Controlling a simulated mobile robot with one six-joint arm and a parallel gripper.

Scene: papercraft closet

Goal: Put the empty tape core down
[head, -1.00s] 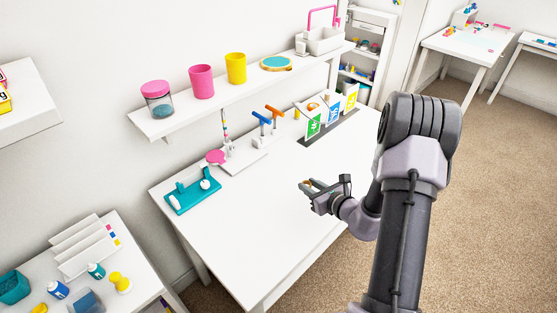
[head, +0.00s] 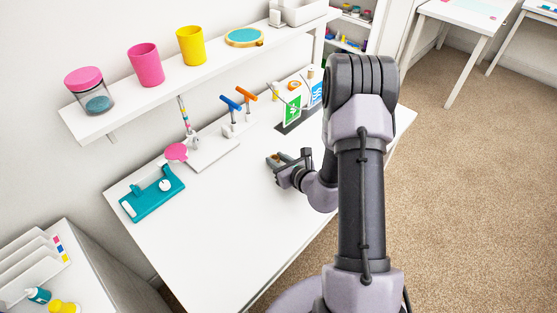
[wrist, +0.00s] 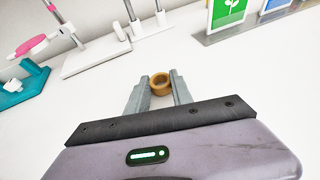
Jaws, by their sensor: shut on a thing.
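The tape core is a small brown ring (wrist: 161,83), seen in the wrist view between the two grey fingers of my gripper (wrist: 153,79). The fingers are shut on it and its hole faces up toward the camera. In the head view my gripper (head: 279,160) is over the middle of the white table (head: 225,215); the core is too small to make out clearly there. I cannot tell whether the core touches the tabletop or hangs just above it.
A teal tape dispenser (head: 152,195) sits at the left. A white-based stand (head: 212,152) and blue and orange-handled tools (head: 238,98) are at the back. A shelf (head: 120,115) overhangs the back edge. The table front is clear.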

